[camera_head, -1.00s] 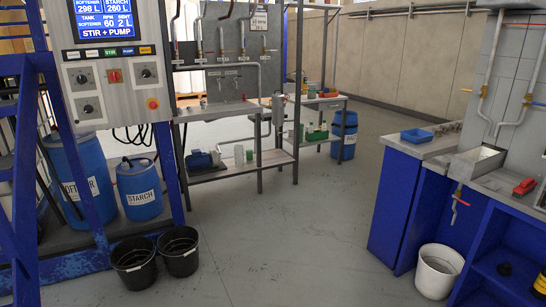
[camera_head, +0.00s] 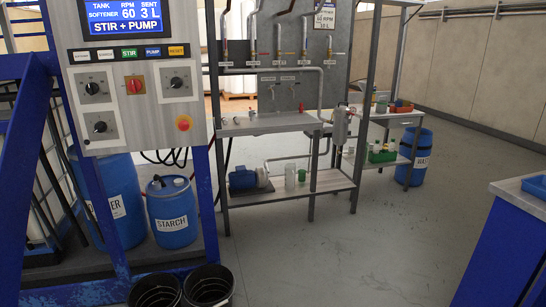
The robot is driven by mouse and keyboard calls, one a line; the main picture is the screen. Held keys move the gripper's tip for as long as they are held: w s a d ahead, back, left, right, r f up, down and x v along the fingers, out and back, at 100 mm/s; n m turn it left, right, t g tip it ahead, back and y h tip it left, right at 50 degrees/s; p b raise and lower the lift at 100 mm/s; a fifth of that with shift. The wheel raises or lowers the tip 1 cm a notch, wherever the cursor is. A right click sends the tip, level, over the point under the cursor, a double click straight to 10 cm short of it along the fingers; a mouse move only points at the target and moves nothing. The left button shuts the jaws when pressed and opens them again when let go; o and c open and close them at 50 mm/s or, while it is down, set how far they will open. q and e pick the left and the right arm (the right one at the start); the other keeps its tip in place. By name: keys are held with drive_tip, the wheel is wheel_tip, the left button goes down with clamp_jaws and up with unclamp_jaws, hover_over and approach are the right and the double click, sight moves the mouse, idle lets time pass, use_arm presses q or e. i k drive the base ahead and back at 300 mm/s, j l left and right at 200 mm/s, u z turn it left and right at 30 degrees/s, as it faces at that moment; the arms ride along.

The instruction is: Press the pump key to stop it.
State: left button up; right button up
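The pump key (camera_head: 152,52) is a small blue-labelled key in the row below the screen on the grey control panel (camera_head: 150,100). It sits between the green stir key (camera_head: 128,53) and the yellow reset key (camera_head: 176,51). The screen (camera_head: 126,18) is blue and reads tank softener, RPM 60, sent 3 L, and "STIR + PUMP". Its top is cut off by the picture edge. Neither of my grippers shows in the head view, and nothing touches the panel.
The panel also has a red switch (camera_head: 134,86), black knobs and a red emergency button (camera_head: 184,123). Below stand a blue starch drum (camera_head: 172,210) and black buckets (camera_head: 208,287). A bench (camera_head: 265,124) with pipes stands right of it. Open floor (camera_head: 370,240) lies at centre right.

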sight(150, 52)
drive_tip(key=i+l+z, duration=0.1)
drive_tip(key=i+z, duration=0.25)
drive_tip(key=i, duration=0.5)
drive_tip(key=i+j+z, duration=0.1)
drive_tip(key=i+z, duration=0.25)
drive_tip(key=i, duration=0.5)
drive_tip(key=i+u, duration=0.3)
drive_tip(key=i+l+u, duration=0.15)
drive_tip(key=i+u, duration=0.15)
drive_tip(key=i, duration=0.25)
drive_tip(key=i+l+u, duration=0.6)
drive_tip(key=i, duration=0.2)
drive_tip(key=j+u, duration=0.1)
drive_tip(key=u, duration=2.15)
